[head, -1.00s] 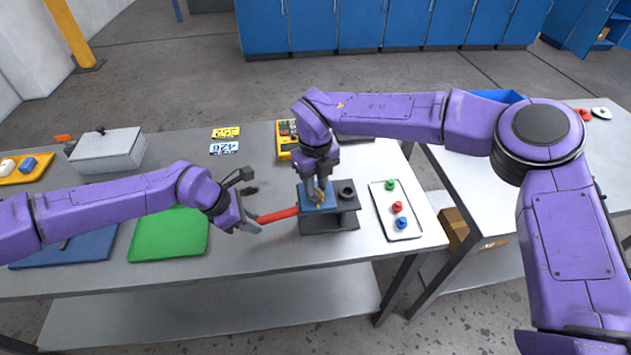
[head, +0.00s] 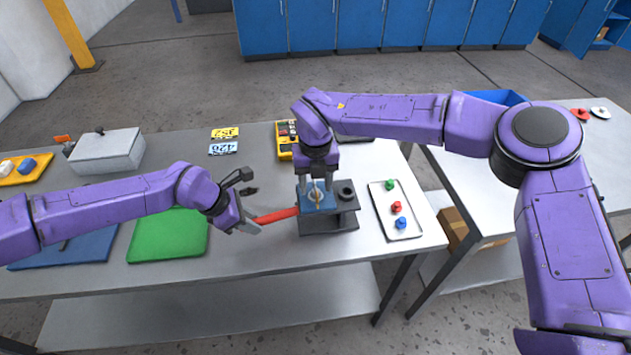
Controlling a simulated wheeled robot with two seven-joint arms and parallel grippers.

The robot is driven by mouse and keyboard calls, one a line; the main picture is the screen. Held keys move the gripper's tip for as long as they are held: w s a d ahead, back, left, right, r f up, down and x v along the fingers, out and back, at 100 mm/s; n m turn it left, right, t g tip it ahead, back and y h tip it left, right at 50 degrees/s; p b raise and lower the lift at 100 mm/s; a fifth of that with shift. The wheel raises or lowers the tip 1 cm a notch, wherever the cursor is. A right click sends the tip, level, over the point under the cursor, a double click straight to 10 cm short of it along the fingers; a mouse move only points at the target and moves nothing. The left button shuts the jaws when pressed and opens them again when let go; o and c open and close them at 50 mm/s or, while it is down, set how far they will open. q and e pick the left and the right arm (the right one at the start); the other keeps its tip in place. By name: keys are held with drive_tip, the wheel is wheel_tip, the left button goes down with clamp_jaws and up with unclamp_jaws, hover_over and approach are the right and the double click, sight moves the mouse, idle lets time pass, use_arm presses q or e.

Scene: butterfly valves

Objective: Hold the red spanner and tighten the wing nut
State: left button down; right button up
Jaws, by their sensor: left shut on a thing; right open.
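The red spanner (head: 274,216) lies roughly level, its right end at the dark stand (head: 330,221) with a blue plate (head: 313,207) on it. My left gripper (head: 250,222) is shut on the spanner's left end. My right gripper (head: 317,189) points down over the blue plate and is open. A small brass-coloured part (head: 316,195), apparently the wing nut, shows between its fingers. The fingers partly hide it, and I cannot tell whether they touch it.
A white tray (head: 410,229) with green, red and blue knobs lies right of the stand. A black ring-shaped part (head: 346,190) is on the stand's right side. A yellow box (head: 284,149) stands behind. A green mat (head: 168,236) and a grey box (head: 107,152) are at left.

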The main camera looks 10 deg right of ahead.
use_arm(q)
drive_tip(key=shift+s+f, duration=0.1)
drive_tip(key=c, duration=1)
unclamp_jaws()
use_arm(e)
wheel_tip(320, 180, up, 12)
use_arm(q)
wheel_tip(320, 180, up, 7)
drive_tip(key=p, duration=0.5)
drive_tip(key=shift+p, duration=0.3)
use_arm(e)
wheel_tip(320, 180, up, 6)
drive_tip(key=f, duration=0.1)
hover_over(315, 187)
drive_tip(key=shift+d+r, duration=0.1)
drive_tip(key=shift+r, duration=0.1)
drive_tip(key=shift+f, duration=0.1)
